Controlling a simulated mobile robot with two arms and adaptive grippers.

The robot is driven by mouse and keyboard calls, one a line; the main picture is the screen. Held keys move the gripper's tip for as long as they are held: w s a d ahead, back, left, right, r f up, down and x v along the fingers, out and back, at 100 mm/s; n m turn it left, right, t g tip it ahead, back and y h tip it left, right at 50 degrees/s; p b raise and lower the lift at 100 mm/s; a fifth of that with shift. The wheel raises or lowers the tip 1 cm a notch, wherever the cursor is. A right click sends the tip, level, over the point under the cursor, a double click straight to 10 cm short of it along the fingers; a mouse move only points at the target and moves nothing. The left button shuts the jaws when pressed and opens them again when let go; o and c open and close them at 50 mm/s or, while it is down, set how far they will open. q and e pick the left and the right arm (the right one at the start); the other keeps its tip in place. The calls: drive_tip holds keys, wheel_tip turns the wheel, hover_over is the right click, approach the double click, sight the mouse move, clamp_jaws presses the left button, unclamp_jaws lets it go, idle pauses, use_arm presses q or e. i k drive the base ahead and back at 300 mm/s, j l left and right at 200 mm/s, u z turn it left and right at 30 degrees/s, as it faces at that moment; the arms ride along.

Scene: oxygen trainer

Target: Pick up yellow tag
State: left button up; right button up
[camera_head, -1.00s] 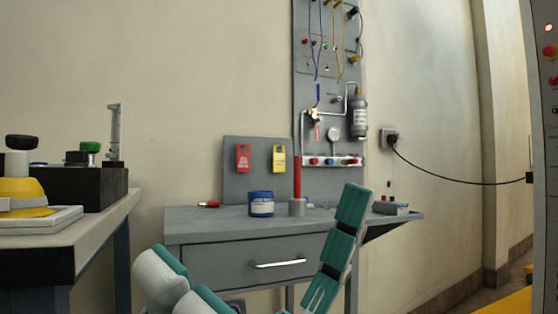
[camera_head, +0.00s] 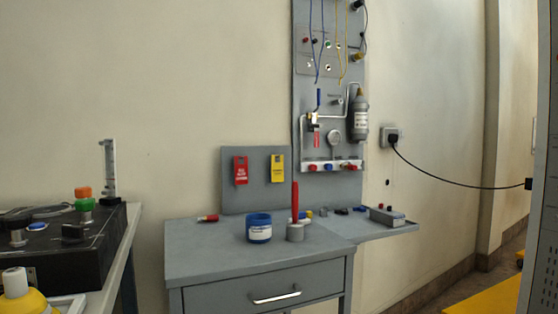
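The yellow tag (camera_head: 278,168) hangs on the grey backboard (camera_head: 226,195) behind the small grey table. A red tag (camera_head: 240,170) hangs to its left on the same board. Both tags are upright and unobstructed. Neither of my grippers shows in the head view now.
A tall panel (camera_head: 312,180) with hoses and a bottle rises behind. A black-topped bench (camera_head: 110,222) stands at left.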

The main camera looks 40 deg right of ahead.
sight(277, 169)
drive_tip(key=i+l, duration=0.1)
drive_tip(key=l, duration=0.25)
drive_tip(key=i+l, duration=0.1)
drive_tip(key=l, duration=0.25)
drive_tip(key=i+l, duration=0.15)
drive_tip(key=l, duration=0.2)
drive_tip(key=i+l, duration=0.1)
drive_tip(key=l, duration=0.25)
drive_tip(key=i+l, duration=0.1)
drive_tip(key=l, duration=0.25)
